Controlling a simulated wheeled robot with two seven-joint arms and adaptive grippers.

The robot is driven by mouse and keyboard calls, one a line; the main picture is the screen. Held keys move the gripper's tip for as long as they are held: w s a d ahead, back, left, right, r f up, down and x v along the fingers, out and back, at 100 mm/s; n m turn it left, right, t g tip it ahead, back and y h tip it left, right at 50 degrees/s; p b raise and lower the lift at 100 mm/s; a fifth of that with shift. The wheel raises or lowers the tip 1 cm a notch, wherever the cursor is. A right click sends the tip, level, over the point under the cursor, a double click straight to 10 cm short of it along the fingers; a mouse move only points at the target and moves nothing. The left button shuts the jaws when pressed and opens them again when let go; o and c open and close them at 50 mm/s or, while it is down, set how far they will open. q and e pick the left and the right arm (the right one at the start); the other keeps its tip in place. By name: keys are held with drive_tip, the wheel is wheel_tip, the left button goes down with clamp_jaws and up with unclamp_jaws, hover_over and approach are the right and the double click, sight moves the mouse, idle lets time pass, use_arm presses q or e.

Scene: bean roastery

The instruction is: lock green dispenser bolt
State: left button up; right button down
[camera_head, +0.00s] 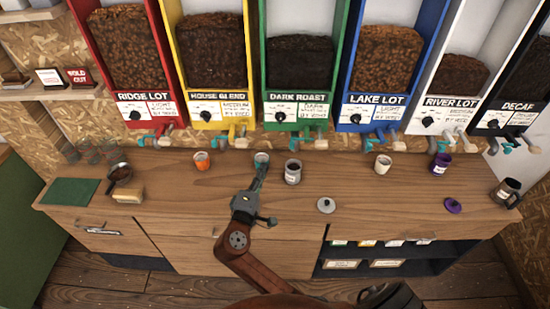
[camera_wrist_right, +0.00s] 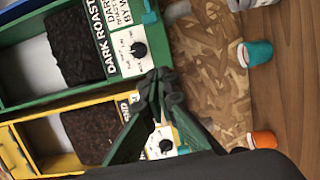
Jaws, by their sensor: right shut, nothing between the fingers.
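The green dispenser (camera_head: 265,75), labelled DARK ROAST, stands in the middle of the row in the head view. It also shows at upper left in the wrist view (camera_wrist_right: 70,97), turned sideways. Teal and copper-coloured fittings (camera_head: 318,134) sit under its label; I cannot tell which part is the bolt or how it is set. My right gripper (camera_head: 262,166) is shut and empty, below and left of these fittings, apart from them. In the right wrist view its closed fingers (camera_wrist_right: 160,88) overlap the edge between the green and yellow dispensers. My left gripper is not in view.
A teal cup (camera_wrist_right: 258,53), mostly hidden behind my gripper in the head view, stands on the wooden counter (camera_head: 345,225). An orange cup (camera_head: 202,160) is left and a grey cup (camera_head: 293,172) right. A lid (camera_head: 326,205) lies in front. The yellow dispenser (camera_head: 168,50) adjoins the green one.

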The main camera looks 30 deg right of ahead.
drive_tip(key=w+d+p, duration=0.2)
drive_tip(key=w+d, duration=0.2)
drive_tip(key=d, duration=0.6)
drive_tip(key=shift+w+d, duration=0.2)
drive_tip(key=shift+w, duration=0.1)
